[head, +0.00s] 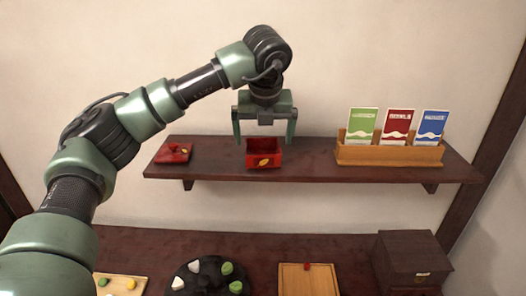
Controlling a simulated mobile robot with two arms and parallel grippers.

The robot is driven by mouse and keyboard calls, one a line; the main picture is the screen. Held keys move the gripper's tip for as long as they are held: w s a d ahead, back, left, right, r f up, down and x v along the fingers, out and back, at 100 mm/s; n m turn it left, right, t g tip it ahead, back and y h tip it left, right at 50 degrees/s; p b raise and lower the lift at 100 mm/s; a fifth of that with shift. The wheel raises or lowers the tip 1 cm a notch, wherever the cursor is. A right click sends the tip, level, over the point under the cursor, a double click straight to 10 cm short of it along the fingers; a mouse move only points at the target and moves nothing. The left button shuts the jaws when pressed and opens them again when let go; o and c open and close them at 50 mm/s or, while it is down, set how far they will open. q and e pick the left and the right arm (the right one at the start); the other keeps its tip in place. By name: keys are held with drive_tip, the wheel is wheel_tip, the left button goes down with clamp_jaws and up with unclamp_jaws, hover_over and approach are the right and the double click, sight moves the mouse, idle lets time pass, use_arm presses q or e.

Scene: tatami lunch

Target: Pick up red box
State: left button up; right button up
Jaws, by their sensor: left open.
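The red box (264,160) is an open-topped box with a gold mark on its front, standing on the dark wall shelf (305,171). A flat red lid (174,153) with a small knob and a gold mark lies on the shelf to its left. My left gripper (264,140) points down above the box with its fingers spread wide, open and empty. The fingertips show on either side of the box near its top edge. I cannot tell whether they touch it. My right gripper is not in view.
A wooden holder (390,156) with green, red and blue packets stands on the shelf at right. Below, the dark lower surface (150,242) holds a round black tray (207,287), a wooden board (293,284), a tray (138,291) with small pieces, and a dark chest (412,262).

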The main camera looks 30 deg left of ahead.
sight(263, 147)
use_arm(q)
drive_tip(key=p+x, duration=0.1)
drive_tip(key=x, duration=0.3)
drive_tip(key=shift+s+a+p, duration=0.1)
drive_tip(key=shift+a+p, duration=0.05)
drive_tip(key=shift+p, duration=0.25)
drive_tip(key=shift+w+a+f, duration=0.1)
drive_tip(key=shift+w+f, duration=0.1)
drive_tip(key=shift+f, duration=0.3)
drive_tip(key=c, duration=1.3)
drive_tip(key=shift+r, duration=0.1)
drive_tip(key=shift+c, duration=0.2)
